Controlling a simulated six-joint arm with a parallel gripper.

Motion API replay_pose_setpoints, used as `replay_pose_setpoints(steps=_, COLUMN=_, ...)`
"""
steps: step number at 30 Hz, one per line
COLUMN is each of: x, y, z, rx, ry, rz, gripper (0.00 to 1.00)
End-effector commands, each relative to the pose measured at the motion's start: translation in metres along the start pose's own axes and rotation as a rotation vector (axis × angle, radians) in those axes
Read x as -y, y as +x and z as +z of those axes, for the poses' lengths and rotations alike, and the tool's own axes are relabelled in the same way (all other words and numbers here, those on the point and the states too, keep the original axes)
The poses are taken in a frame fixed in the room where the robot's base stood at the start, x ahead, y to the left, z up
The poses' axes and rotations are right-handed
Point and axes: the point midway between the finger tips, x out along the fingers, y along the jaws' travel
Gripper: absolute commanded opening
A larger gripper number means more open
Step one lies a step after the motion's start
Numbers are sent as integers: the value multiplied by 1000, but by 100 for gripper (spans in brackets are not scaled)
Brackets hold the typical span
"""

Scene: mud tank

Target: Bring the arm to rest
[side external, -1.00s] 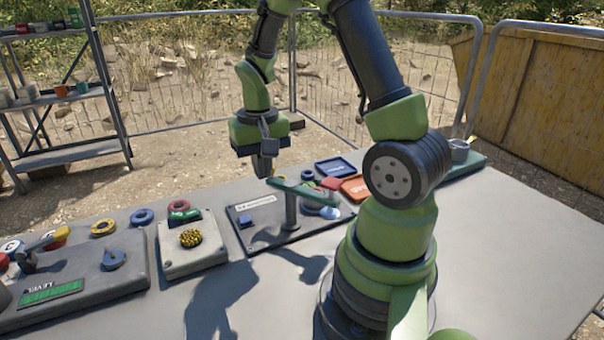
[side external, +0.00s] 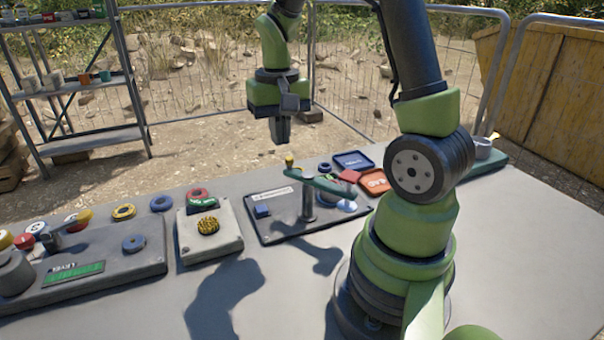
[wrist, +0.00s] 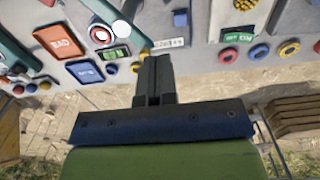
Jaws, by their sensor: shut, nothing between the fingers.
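My gripper (side external: 280,132) is shut and empty. It hangs pointing down in the side view, above and apart from the green lever arm (side external: 328,186) on its grey post. The lever's yellow knob (side external: 289,161) shows just below the fingertips in that view. In the wrist view, the closed fingers (wrist: 157,62) point toward the panels, with a yellow knob (wrist: 137,68) close to their left. My forearm and upper arm are raised and bent.
A grey control box with a yellow button (side external: 208,226) and a panel with a green level display (side external: 76,271) stand left. A shelf (side external: 75,92) and mesh fence stand beyond. The front right table is bare.

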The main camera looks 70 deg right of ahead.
Motion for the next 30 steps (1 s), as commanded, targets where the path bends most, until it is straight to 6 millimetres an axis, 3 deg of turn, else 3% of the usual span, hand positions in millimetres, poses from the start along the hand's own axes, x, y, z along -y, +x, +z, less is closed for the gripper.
replay_pose_setpoints(steps=5, x=2, y=-3, z=2, rx=-8, ry=-6, rz=-5, gripper=0)
replay_pose_setpoints(steps=8, x=9, y=-17, z=10, rx=-45, ry=-32, rz=-29, gripper=0)
replay_pose_setpoints(steps=11, x=22, y=-41, z=29, rx=-113, ry=-83, rz=-81, gripper=0)
replay_pose_setpoints(steps=18, x=42, y=-95, z=100, rx=-296, ry=-251, rz=-270, gripper=0)
replay_pose_setpoints(steps=24, x=41, y=-113, z=148, rx=-397, ry=-365, rz=-418, gripper=0)
replay_pose_setpoints(steps=30, x=37, y=-117, z=168, rx=-434, ry=-414, rz=-486, gripper=0)
